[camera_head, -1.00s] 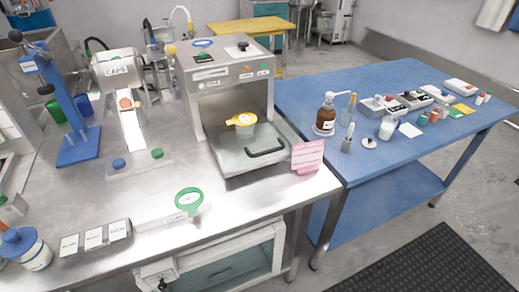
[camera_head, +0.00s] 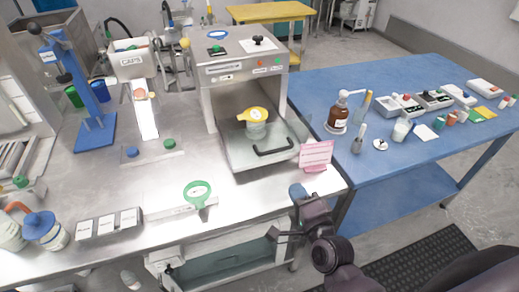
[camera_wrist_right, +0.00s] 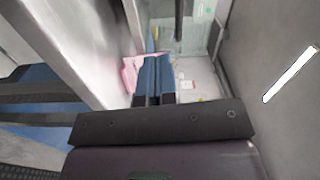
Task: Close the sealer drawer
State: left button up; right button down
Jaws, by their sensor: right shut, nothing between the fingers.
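The sealer (camera_head: 240,70) is a grey metal box on the steel bench. Its drawer (camera_head: 245,155) is pulled out toward the front and has a black handle (camera_head: 275,150). A cup with a yellow ring-like lid (camera_head: 255,115) sits on the drawer. My right gripper (camera_head: 297,190) is in front of and below the drawer, near the bench's front right corner, apart from the handle. Its blue fingers also show in the right wrist view (camera_wrist_right: 153,78), pressed together and empty. My left gripper is out of view.
A pink card (camera_head: 316,153) stands beside the drawer's front right corner, close to my right gripper; it shows in the right wrist view (camera_wrist_right: 131,75). A green-ringed strainer (camera_head: 198,191) lies left of it. A blue table (camera_head: 400,165) stands right.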

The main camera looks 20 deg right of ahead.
jog(key=shift+m, duration=0.6)
jog(key=w, duration=1.2)
jog(key=shift+a+r, duration=0.1)
jog(key=shift+w, duration=0.8)
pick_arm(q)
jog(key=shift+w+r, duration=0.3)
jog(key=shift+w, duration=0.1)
pick_arm(e)
jog(key=shift+w, duration=0.1)
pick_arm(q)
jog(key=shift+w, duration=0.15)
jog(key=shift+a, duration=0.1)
pick_arm(e)
jog(key=shift+w, duration=0.15)
